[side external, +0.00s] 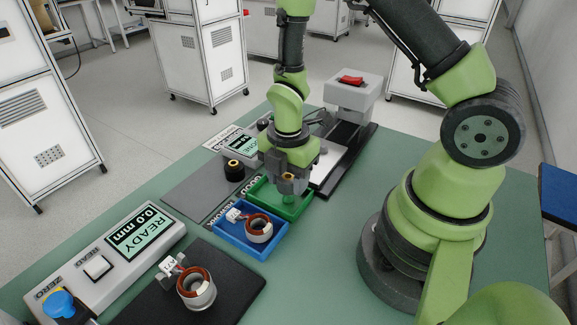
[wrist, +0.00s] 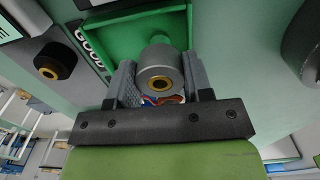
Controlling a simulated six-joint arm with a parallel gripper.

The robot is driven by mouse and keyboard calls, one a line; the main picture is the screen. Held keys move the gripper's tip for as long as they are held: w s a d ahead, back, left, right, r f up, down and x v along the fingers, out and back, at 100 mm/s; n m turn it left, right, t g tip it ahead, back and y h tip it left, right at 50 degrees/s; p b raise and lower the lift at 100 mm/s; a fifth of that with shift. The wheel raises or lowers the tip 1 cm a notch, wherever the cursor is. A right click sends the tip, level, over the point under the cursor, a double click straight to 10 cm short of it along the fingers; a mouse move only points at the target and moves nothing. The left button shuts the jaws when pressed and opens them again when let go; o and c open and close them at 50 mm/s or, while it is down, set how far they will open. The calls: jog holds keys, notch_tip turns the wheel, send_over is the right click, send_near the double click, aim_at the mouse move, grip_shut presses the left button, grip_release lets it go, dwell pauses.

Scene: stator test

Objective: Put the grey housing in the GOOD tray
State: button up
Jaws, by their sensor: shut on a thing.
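My gripper (side external: 288,184) is shut on the grey housing (wrist: 159,66), a short cylinder with a brass ring in its end face. In the wrist view, the gripper's fingers (wrist: 158,84) press on both sides of it. The green tray (wrist: 125,22), beside the GOOD label (wrist: 90,45), lies behind and below the housing. In the side view my gripper is over the green tray (side external: 296,212), and the housing (side external: 288,178) is mostly hidden by the fingers. I cannot tell whether the housing touches the tray floor.
A blue tray (side external: 226,240) adjoins the green one and holds a copper-wound stator (side external: 259,229). Another stator (side external: 196,290) sits on a black plate (side external: 235,285). A black part with a brass ring (side external: 234,170) stands left of my gripper. A READY panel (side external: 140,232) and a grey-headed station (side external: 352,90) flank the area.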

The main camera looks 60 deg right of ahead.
jog(key=shift+f, duration=0.4)
jog(key=shift+f, duration=0.1)
dwell(0.4)
jog(key=shift+f, duration=0.95)
jog(key=shift+f, duration=0.5)
jog(key=o, duration=1)
jog(key=r, duration=1.1)
jog(key=shift+w+r, duration=0.25)
jog(key=shift+w, duration=0.05)
